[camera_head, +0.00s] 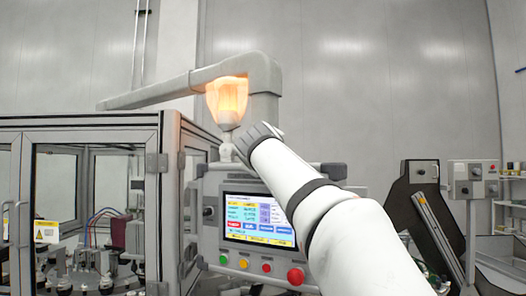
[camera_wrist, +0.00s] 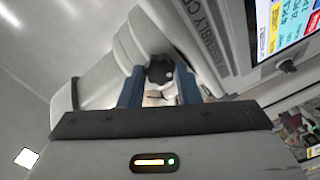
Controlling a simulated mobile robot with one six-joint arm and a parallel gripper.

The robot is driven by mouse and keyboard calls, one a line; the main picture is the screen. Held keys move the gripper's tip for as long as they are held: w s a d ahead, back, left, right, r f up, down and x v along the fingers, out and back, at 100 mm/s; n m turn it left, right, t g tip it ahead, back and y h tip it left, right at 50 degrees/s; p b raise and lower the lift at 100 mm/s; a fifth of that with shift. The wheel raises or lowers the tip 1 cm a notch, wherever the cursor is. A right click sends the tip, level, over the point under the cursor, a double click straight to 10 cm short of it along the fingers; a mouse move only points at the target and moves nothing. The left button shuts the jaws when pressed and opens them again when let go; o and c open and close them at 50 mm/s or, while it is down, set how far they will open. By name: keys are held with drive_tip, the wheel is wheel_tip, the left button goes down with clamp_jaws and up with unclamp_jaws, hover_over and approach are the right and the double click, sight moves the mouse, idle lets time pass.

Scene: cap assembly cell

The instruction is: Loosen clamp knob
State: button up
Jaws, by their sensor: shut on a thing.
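The clamp knob (camera_wrist: 159,70) is a small dark round knob on the light grey support arm of the control panel. In the wrist view it sits between the two blue fingers of my gripper (camera_wrist: 160,87), which are shut on it. Part of the knob and its mount is hidden by the fingers and the gripper body. In the head view my white arm reaches up to the panel's post, and its wrist hides the knob and the fingers.
The control panel (camera_head: 259,219) with a lit screen, several buttons and a red emergency stop hangs close by my arm. A glazed machine enclosure (camera_head: 85,121) stands left; a dark stand (camera_head: 424,205) stands right.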

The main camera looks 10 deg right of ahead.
drive_tip(key=shift+n, duration=0.7)
drive_tip(key=o, duration=1)
drive_tip(key=shift+b+v, duration=1.6)
drive_tip(key=shift+v, duration=2.3)
drive_tip(key=shift+a, duration=0.1)
